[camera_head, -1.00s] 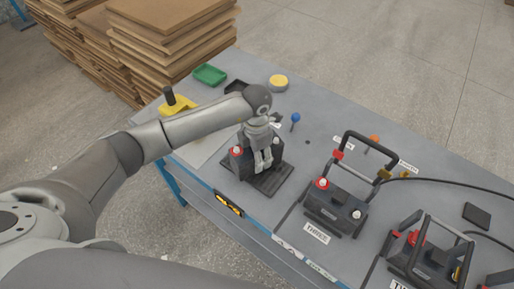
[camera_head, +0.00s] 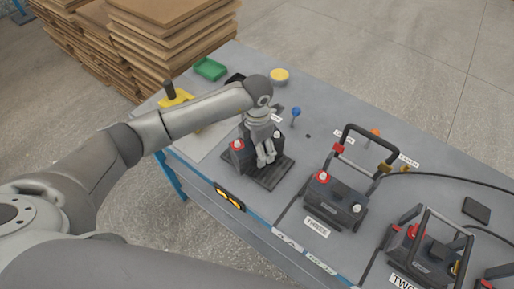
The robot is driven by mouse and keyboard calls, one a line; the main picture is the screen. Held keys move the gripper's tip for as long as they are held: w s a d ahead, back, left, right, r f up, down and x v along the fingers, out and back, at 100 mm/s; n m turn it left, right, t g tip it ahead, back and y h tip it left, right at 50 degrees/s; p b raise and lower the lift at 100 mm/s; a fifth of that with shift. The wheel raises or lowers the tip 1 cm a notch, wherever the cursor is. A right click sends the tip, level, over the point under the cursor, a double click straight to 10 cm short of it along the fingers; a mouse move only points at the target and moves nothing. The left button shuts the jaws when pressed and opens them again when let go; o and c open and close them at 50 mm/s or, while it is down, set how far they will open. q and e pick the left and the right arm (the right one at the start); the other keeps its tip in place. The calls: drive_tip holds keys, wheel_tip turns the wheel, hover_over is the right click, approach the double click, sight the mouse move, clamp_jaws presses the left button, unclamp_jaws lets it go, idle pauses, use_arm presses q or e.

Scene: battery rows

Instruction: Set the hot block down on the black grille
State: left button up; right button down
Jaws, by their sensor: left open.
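The black grille (camera_head: 270,181) lies flat on the grey bench, left of the row of batteries. A dark block (camera_head: 243,158) with a red terminal cap stands upright on the grille and looks like the hot block. My left gripper (camera_head: 265,160) is over the block's front side, fingers pointing down and apart. The fingers hide part of the block; I cannot tell if they touch it. My right gripper is not in view.
A battery labelled THREE (camera_head: 334,203) with a raised black handle stands to the right, and another labelled TWO (camera_head: 425,258) beyond it. A green tray (camera_head: 210,69), a yellow round tin (camera_head: 279,76) and a blue-topped peg (camera_head: 295,112) are at the back. Stacked boards (camera_head: 175,45) stand behind.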

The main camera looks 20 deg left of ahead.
use_arm(q)
wheel_tip(320, 180, up, 10)
drive_tip(key=shift+w+f+b, duration=0.1)
drive_tip(key=shift+b, duration=1.15)
drive_tip(key=shift+r, duration=0.7)
